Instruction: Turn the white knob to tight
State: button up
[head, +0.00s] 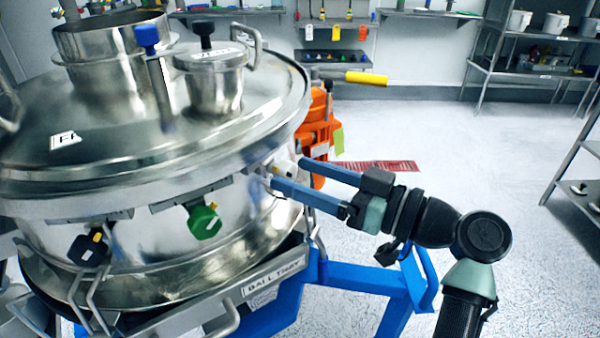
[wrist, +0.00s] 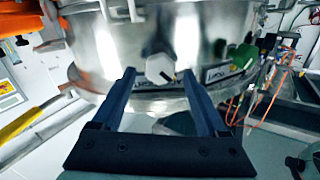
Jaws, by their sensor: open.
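The white knob (wrist: 160,68) is on the side of the steel sifter drum (wrist: 110,50) in the wrist view. It is faceted and has a small dark mark low on its right side. In the head view the white knob (head: 281,163) is partly hidden at the drum's right side, behind my fingers. My gripper (head: 288,172) has two long blue fingers, spread apart and pointing at the drum. In the wrist view my gripper (wrist: 159,73) has one fingertip on each side of the knob, with a visible gap on both sides. I cannot tell how far the tips reach along it.
A green knob (head: 204,221) and a black knob (head: 89,249) are on the drum's front. An orange unit (head: 318,130) with a yellow handle (head: 367,78) stands behind my gripper. A blue frame (head: 365,277) is below.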

jog(key=shift+w+a, duration=0.25)
jog(key=shift+a, duration=0.15)
jog(key=shift+c, duration=0.3)
grip_shut()
